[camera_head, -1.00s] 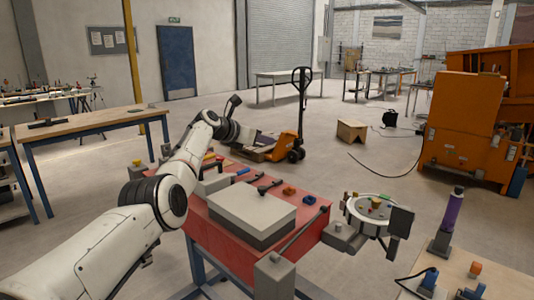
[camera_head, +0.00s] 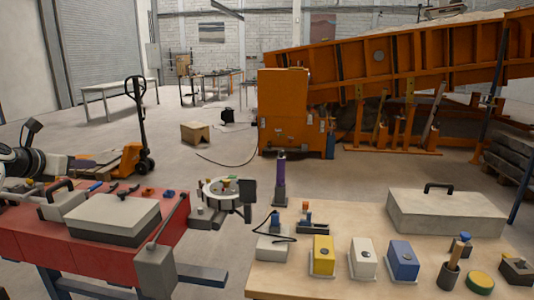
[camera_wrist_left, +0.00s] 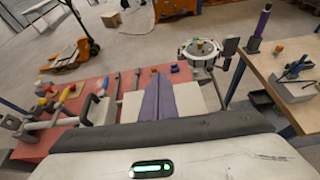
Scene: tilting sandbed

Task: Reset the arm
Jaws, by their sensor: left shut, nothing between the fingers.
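My left arm (camera_head: 22,160) shows only at the left edge of the head view, with a white and black link beside the red workbench (camera_head: 35,240). In the left wrist view my left gripper (camera_wrist_left: 158,76) points away from the camera over the red bench (camera_wrist_left: 92,90). Its two purple-grey fingers lie together with nothing between them. My right gripper is in neither view.
A grey case (camera_head: 112,217) and small tools lie on the red bench. A wooden table (camera_head: 300,282) at right holds yellow, white and blue boxes and a grey toolbox (camera_head: 445,212). A round stand (camera_head: 222,193) is between them. An orange tilting sandbed (camera_head: 440,62) stands behind.

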